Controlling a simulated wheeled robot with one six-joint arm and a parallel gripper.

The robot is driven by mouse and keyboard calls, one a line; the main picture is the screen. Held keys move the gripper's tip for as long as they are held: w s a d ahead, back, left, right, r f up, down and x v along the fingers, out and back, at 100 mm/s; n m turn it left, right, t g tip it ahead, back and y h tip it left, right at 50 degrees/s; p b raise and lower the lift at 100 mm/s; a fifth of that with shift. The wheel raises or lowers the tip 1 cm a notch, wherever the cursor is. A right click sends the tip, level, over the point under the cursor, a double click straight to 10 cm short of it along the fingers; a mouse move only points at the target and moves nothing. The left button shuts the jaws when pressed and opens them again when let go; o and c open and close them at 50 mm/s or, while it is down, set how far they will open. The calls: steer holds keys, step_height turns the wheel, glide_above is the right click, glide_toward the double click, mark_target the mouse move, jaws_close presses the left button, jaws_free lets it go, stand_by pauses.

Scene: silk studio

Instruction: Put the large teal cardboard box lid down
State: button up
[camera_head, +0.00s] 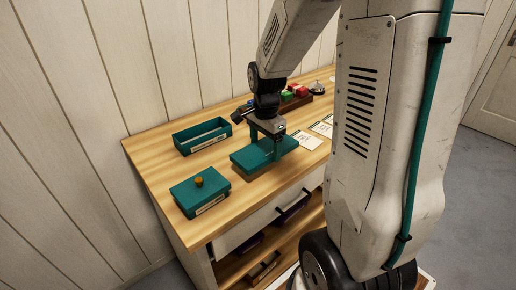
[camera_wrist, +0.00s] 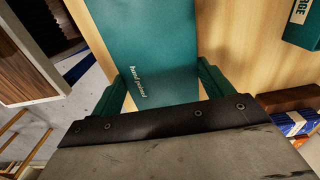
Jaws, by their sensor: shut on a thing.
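The large teal cardboard box lid (camera_head: 258,155) is at the middle of the wooden table, flat and roughly level. My gripper (camera_head: 270,146) is above it and shut on it. In the wrist view the teal lid (camera_wrist: 155,50) lies between the two green fingers, with small pale print on its face. Whether the lid touches the table or hangs just above it is hard to tell. An open teal box (camera_head: 201,136) stands at the back left of the table, with a pale label on its front.
A smaller closed teal box (camera_head: 200,192) with an orange knob stands at the table's front left. White cards (camera_head: 307,140) lie right of my gripper. A tray with red and green items (camera_head: 295,97) and a bell (camera_head: 318,87) stand farther back. Bare wood separates the boxes.

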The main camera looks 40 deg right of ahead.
mark_target(264, 147)
steer(key=shift+w, duration=0.25)
steer(key=shift+f, duration=1.75)
steer(key=shift+f, duration=0.2)
steer(key=o, duration=0.9)
